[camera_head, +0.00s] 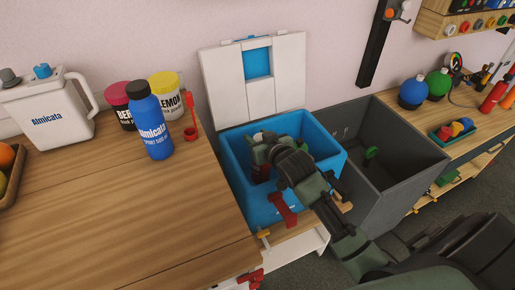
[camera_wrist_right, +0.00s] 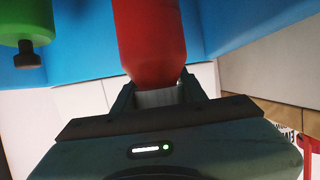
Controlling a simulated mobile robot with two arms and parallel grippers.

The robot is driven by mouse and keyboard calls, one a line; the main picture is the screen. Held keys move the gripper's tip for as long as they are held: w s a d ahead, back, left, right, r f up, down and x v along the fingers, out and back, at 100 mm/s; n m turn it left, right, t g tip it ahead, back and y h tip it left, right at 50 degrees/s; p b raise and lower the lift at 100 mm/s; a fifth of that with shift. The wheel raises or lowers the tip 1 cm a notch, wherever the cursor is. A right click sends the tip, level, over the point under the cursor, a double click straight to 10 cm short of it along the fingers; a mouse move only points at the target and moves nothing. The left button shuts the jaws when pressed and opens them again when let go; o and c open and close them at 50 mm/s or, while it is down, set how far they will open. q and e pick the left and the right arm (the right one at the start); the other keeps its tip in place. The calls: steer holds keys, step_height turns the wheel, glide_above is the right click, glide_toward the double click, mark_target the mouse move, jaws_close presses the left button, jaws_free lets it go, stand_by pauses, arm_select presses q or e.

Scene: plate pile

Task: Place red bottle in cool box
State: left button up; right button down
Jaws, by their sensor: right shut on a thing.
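The cool box (camera_head: 232,165) is a blue open tub with its white lid (camera_head: 290,75) raised behind it. My right gripper (camera_head: 262,158) reaches over its rim and down into its opening. It is shut on the red bottle (camera_wrist_right: 150,40), which shows large in the right wrist view. In the head view only a small red part of the bottle (camera_head: 260,174) shows below the gripper, inside the box outline. Whether the bottle touches the floor of the box is hidden. My left gripper is not in view.
A grey open bin (camera_head: 415,150) with a green item (camera_head: 371,153) inside stands right of the cool box. A blue bottle (camera_head: 150,128) and two jars stand on the wooden counter (camera_head: 130,205) at left. A green object (camera_wrist_right: 28,22) shows near the gripper.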

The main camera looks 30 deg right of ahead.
step_height(320, 180, down, 4)
steer(key=shift+f, duration=0.1)
steer(key=shift+b, duration=0.3)
